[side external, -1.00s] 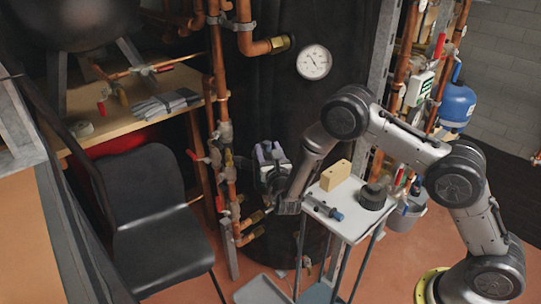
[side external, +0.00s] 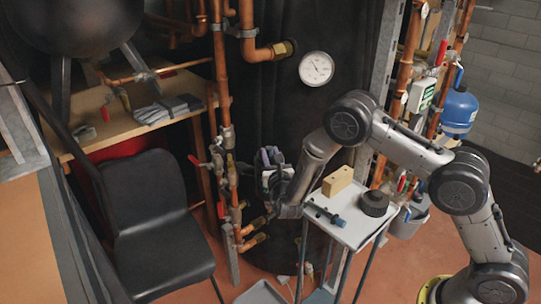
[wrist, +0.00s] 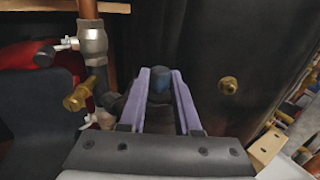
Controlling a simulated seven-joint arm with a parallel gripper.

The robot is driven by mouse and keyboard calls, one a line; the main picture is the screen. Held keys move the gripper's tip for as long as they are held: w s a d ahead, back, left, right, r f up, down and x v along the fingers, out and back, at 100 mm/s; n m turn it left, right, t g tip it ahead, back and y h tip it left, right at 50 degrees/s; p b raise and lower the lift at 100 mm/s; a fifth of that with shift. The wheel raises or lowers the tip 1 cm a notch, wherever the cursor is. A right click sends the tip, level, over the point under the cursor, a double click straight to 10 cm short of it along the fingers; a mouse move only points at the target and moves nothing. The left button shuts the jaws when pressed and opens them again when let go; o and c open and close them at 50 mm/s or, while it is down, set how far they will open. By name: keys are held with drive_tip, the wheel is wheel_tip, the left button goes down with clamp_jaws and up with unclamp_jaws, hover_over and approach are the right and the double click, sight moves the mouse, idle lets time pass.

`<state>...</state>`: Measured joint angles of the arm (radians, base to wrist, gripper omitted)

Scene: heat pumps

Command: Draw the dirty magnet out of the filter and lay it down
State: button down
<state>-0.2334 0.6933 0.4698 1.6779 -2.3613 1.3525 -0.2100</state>
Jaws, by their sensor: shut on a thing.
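My gripper (wrist: 160,84) has two purple fingers, closed on a dark blue cylindrical piece (wrist: 158,84), which appears to be the top of the magnet. The rest of the magnet is hidden between the fingers and behind my gripper's dark body. A dark part beside the pipes (wrist: 110,101), perhaps the filter body, shows left of the fingers. I cannot tell how far the magnet sits in the filter. In the side external view, my gripper (side external: 268,156) is just right of the vertical copper pipes, and the filter is not clearly visible there.
A small white stand (side external: 345,232) holds a wooden block (side external: 338,181), a black ring (side external: 374,203) and a dark rod with a teal end (side external: 325,214). Copper pipes with a brass valve (wrist: 80,95) run close on the left. A black chair (side external: 160,215) stands farther left.

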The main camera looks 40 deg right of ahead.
drive_tip(key=shift+r, duration=2)
drive_tip(key=shift+r, duration=0.1)
drive_tip(key=shift+r, duration=2)
drive_tip(key=shift+r, duration=0.15)
drive_tip(key=shift+r, duration=2.7)
